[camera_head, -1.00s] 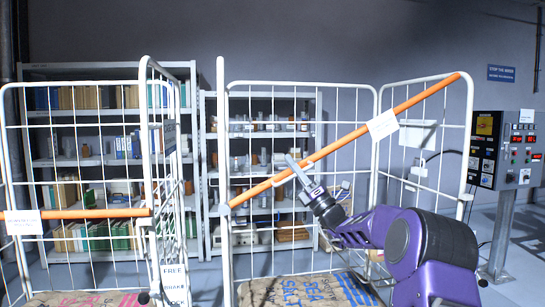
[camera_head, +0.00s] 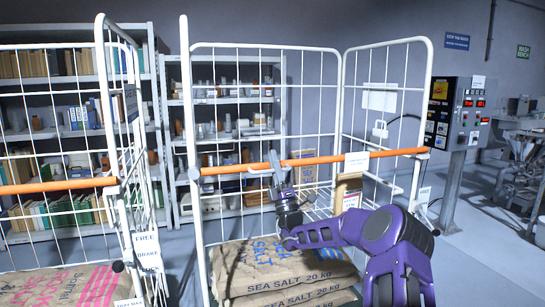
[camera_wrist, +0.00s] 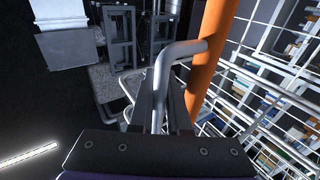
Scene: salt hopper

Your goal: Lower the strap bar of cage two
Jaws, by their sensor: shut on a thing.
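The orange strap bar (camera_head: 330,159) runs nearly level across the front of the right-hand cage (camera_head: 188,110), rising slightly to the right, with a white tag on it. Its right end lies against the cage's right front post; whether it sits in a catch is too small to tell. My gripper (camera_head: 274,170) is at the bar, left of its middle. In the wrist view, my gripper (camera_wrist: 163,105) is shut on a bent grey handle (camera_wrist: 180,50) that joins the orange bar (camera_wrist: 212,45). No legible number marks the cage.
Sea salt sacks (camera_head: 285,270) lie in the cage below the bar. A second cage (camera_head: 105,120) stands close on the left, its own orange bar (camera_head: 60,185) level. A control panel (camera_head: 458,112) on a post stands just right. Shelves stand behind.

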